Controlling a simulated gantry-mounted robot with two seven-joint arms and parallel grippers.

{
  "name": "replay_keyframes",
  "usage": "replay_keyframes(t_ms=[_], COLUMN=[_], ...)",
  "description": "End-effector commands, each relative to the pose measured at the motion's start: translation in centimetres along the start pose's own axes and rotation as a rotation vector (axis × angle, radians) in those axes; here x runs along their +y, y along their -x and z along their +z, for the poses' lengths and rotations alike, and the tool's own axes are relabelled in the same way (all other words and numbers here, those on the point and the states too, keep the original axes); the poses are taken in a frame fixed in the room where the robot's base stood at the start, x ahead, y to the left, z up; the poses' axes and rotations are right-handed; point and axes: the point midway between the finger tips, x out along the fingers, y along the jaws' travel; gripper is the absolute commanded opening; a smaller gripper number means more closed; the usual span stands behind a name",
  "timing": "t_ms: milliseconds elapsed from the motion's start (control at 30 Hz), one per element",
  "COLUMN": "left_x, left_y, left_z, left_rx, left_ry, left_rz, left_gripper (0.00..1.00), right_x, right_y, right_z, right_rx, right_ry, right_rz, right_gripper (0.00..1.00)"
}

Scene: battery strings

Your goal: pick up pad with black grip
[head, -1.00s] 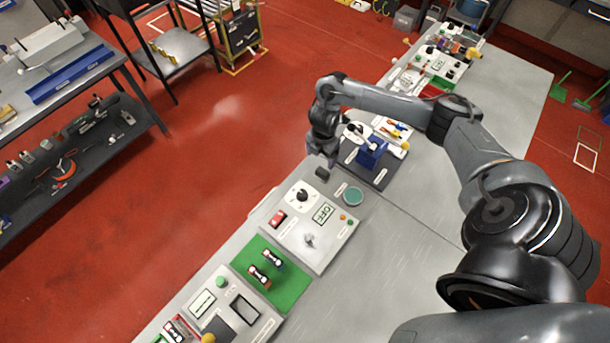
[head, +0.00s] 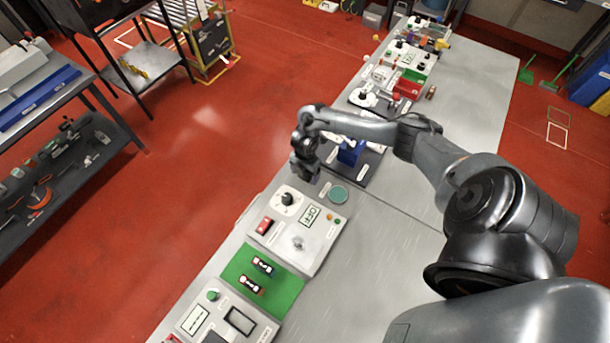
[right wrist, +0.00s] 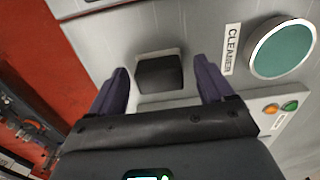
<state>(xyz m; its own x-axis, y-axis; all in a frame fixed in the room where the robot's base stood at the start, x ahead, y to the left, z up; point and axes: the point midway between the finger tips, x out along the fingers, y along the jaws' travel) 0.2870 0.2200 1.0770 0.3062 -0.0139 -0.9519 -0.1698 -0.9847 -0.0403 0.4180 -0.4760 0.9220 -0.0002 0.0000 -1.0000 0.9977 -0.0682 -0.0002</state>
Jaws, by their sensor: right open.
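The pad has a black block-shaped grip (right wrist: 160,73) on a pale base and lies on the grey bench in the right wrist view. My right gripper (right wrist: 161,66) is open, with one dark finger on each side of the black grip and a gap on both sides. The fingers do not appear to touch the grip. In the head view my right gripper (head: 306,172) hangs over the bench's left edge and mostly hides the pad. My left gripper is not in view.
A green disc (right wrist: 283,50) labelled CLEANER lies right of the pad. A panel (head: 298,244) with a knob and an OFF display stands nearer, then a green mat (head: 281,297) with two batteries. A blue item (head: 350,152) stands beyond the pad. Bare bench (head: 385,235) lies to the right.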

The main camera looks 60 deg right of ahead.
Motion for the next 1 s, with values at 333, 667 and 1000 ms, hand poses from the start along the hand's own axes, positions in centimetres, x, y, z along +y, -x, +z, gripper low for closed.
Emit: replay_keyframes(t_ms=[333,667,1000], left_x=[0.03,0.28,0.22], left_y=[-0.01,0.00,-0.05], left_z=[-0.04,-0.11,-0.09], left_rx=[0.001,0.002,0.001], left_ry=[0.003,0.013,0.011], left_rz=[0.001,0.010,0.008], left_gripper=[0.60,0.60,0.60], right_x=[0.01,0.03,0.08], right_y=[-0.24,-0.20,0.17], right_z=[0.01,0.01,0.03], right_rx=[0.000,0.000,0.000], right_ry=[0.001,0.000,0.000], right_rz=[0.000,0.001,0.002], right_gripper=[0.70,0.25,0.25])
